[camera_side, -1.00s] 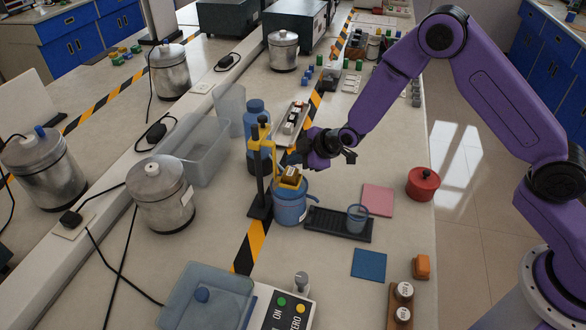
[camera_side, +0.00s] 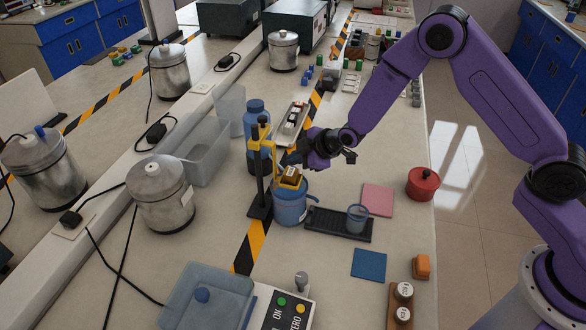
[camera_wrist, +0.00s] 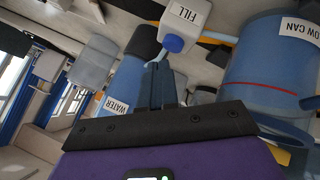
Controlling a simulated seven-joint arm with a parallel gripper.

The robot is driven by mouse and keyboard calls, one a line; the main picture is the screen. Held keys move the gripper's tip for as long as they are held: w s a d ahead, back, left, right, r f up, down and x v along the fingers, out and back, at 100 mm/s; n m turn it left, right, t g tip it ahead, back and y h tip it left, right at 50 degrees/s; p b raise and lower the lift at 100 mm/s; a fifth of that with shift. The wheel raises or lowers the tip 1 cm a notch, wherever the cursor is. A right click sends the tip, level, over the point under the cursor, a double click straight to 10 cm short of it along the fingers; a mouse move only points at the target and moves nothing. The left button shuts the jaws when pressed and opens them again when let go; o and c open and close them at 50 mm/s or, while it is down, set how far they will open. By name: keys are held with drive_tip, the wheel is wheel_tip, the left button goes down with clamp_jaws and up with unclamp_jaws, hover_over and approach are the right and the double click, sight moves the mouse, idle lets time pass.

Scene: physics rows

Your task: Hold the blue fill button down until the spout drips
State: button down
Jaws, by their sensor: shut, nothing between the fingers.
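The blue fill button (camera_wrist: 174,44) shows in the wrist view on the end of a white box labelled FILL (camera_wrist: 186,16). My gripper (camera_wrist: 165,68) is shut and empty, its dark fingertips close to the button; I cannot tell if they touch it. In the side view my gripper (camera_side: 298,152) is beside the yellow stand, and the button cannot be made out there. A blue overflow can (camera_side: 290,207) stands below, and it also shows in the wrist view (camera_wrist: 250,65).
A blue water bottle (camera_side: 254,115) stands behind the yellow stand (camera_side: 262,165). A glass beaker (camera_side: 357,219) sits on a black tray (camera_side: 325,223). A red pot (camera_side: 423,184), pink mat (camera_side: 378,200) and blue mat (camera_side: 369,264) lie to the right.

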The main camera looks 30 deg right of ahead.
drive_tip(key=shift+f, duration=0.1)
drive_tip(key=shift+f, duration=0.35)
drive_tip(key=shift+f, duration=0.45)
idle(1.9)
drive_tip(key=shift+r, duration=0.15)
idle(1.9)
drive_tip(key=shift+r, duration=0.75)
drive_tip(key=shift+r, duration=2.5)
